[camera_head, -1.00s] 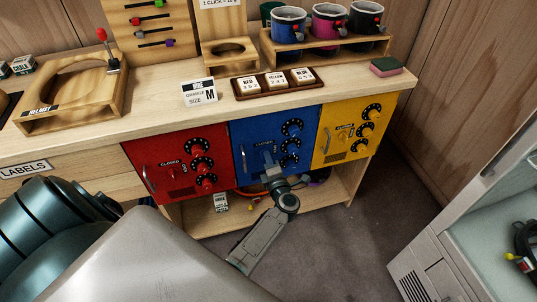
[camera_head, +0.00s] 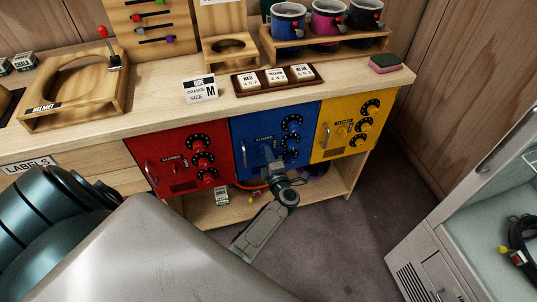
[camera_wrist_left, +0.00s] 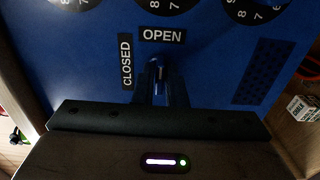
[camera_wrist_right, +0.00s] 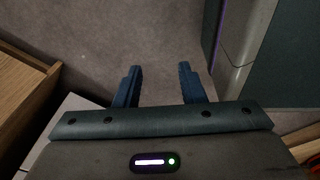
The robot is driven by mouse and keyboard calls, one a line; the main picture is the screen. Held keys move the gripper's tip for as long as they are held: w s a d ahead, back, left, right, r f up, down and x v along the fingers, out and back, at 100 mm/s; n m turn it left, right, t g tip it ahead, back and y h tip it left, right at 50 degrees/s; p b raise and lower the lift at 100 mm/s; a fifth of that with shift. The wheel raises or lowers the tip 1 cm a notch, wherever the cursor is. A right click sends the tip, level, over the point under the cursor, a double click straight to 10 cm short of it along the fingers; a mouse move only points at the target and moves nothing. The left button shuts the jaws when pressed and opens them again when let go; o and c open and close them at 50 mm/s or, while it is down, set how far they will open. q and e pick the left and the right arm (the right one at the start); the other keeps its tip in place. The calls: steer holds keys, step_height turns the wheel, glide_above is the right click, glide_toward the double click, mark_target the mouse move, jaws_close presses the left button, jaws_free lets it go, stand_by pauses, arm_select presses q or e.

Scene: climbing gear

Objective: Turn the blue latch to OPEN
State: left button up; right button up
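The blue box door (camera_head: 243,124) is in the middle of the row under the bench, with a CLOSED label facing up in the head view. My left gripper (camera_head: 268,154) is at its latch, reaching up from below. In the left wrist view the blue latch (camera_wrist_left: 156,70) shows between the close-set fingers of my left gripper (camera_wrist_left: 161,84), just below the OPEN label (camera_wrist_left: 162,35) and right of the CLOSED label (camera_wrist_left: 126,62). The fingers hide much of the latch, so its exact angle is unclear. My right gripper (camera_wrist_right: 158,84) is open and empty above the floor.
A red box (camera_head: 165,145) and a yellow box (camera_head: 330,150) flank the blue one. Black dials (camera_head: 291,122) sit right of the latch. A white cabinet (camera_head: 425,262) stands at the right, with open carpet between.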

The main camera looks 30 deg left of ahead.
arm_select(q)
steer(key=o, duration=0.3)
